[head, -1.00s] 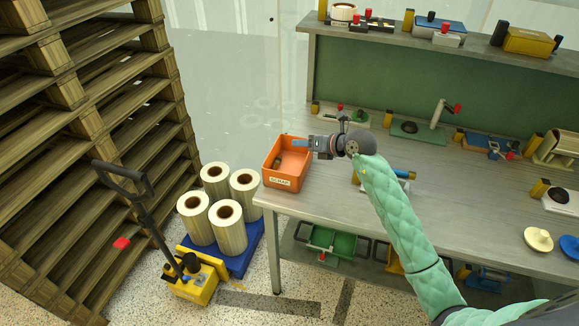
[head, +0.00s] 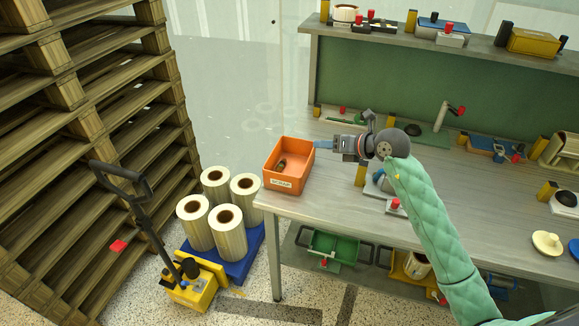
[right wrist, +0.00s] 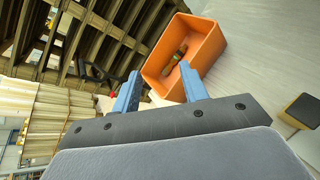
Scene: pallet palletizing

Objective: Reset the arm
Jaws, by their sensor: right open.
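My right gripper (head: 322,146) is in the head view, at the right side of the orange bin and apart from its contents. In the right wrist view its two blue fingers (right wrist: 160,90) are spread with nothing between them. The green-sleeved right arm (head: 432,220) comes in from the lower right over the workbench. The orange bin (head: 285,183) stands at the left end of the bench, with a label on its front. A small dark, brownish object (head: 282,164) lies inside it and also shows in the right wrist view (right wrist: 176,58). My left gripper is not in view.
The grey workbench (head: 330,200) carries tools and fixtures along its back and a shelf above. Left of it stand a pallet jack (head: 190,285), several white rolls (head: 228,232) on a blue base, and tall stacked wooden pallets (head: 90,130). Green and yellow bins sit under the bench.

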